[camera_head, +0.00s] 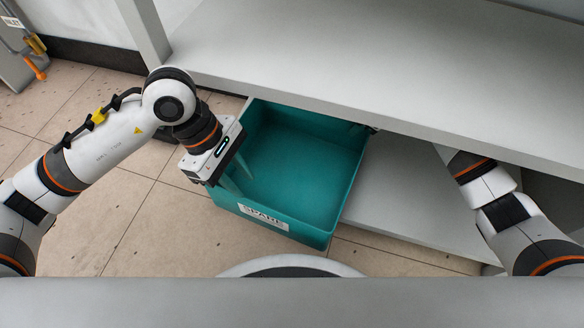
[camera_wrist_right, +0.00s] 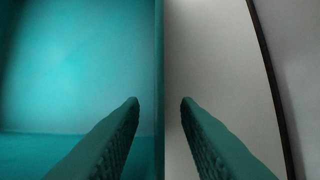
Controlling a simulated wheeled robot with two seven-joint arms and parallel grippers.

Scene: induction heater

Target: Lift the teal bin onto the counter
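The teal bin (camera_head: 300,165) juts out from under the counter (camera_head: 360,60), below its top, with a "SPARE" label on its front wall. It looks empty inside. My left gripper (camera_head: 236,176) is at the bin's left side near the front corner. Its two fingers show apart over the bin; whether the left wall lies between them is hard to tell. My right gripper is hidden under the counter in the head view. In the right wrist view my right gripper (camera_wrist_right: 159,101) is open, with the bin's wall (camera_wrist_right: 158,60) running between its fingertips, apart from both.
A grey lower shelf (camera_head: 400,205) lies under the counter, right of the bin. The counter's front edge overhangs the back of the bin and my right forearm. The counter top in view is bare. Tiled floor (camera_head: 110,220) is open at left.

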